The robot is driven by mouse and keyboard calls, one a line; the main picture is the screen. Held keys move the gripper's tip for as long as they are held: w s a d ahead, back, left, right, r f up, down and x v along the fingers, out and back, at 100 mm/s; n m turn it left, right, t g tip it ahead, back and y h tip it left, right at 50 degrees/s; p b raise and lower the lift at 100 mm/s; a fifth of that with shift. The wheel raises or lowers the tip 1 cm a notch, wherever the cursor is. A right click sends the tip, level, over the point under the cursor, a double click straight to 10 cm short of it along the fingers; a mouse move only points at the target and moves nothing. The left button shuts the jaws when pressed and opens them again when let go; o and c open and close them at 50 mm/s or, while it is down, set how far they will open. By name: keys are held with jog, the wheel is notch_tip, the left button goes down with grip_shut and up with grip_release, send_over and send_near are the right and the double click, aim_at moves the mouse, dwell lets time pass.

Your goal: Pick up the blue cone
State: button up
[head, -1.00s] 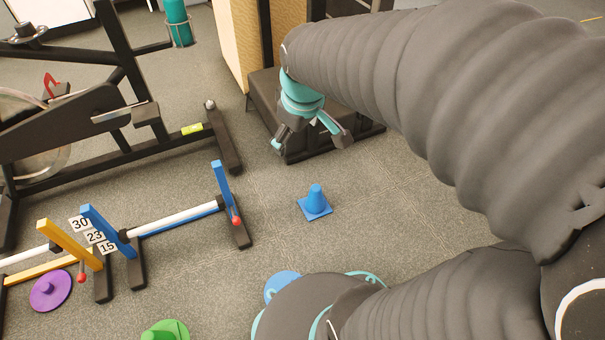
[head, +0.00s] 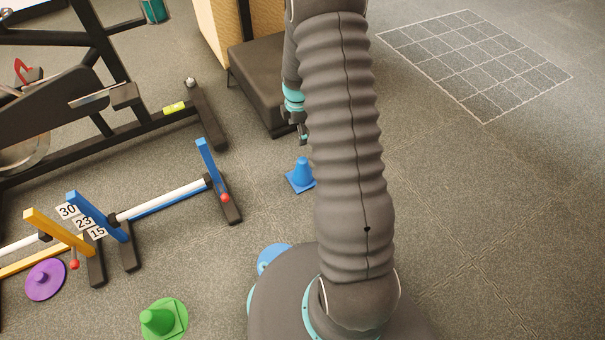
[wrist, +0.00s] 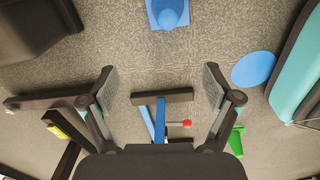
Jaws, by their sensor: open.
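The blue cone (head: 301,173) stands upright on its square base on the grey floor, in the middle of the head view. My arm covers a little of its right side there. In the wrist view the cone (wrist: 168,14) is at the top edge, seen from above and partly cut off. My gripper (head: 303,138) hangs above and beyond the cone in the head view, apart from it. In the wrist view my gripper (wrist: 160,88) has its two fingers spread wide, with only floor and a hurdle showing between and below them.
A hurdle with a blue post (head: 209,165) stands left of the cone. A black padded bench (head: 262,85) is behind it. A green cone (head: 160,318), a purple disc (head: 45,279) and a blue disc (head: 268,256) lie nearer. The floor at right is clear, with a marked grid (head: 475,62).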

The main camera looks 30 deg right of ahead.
aim_at(302, 158)
jog(key=shift+n, duration=0.8)
jog(key=f, duration=0.4)
jog(key=d+f, duration=0.1)
jog(key=f, duration=0.3)
jog(key=f+b, duration=0.1)
jog(key=f, duration=0.4)
jog(key=shift+d, duration=0.2)
jog(key=shift+s+f+b, duration=0.2)
jog(key=shift+s+f, duration=0.05)
jog(key=shift+f, duration=1.4)
jog(key=shift+s+f+b, duration=0.15)
jog(key=shift+s+f, duration=0.05)
jog(key=shift+f, duration=1.4)
grip_shut()
jog(key=shift+r, duration=0.1)
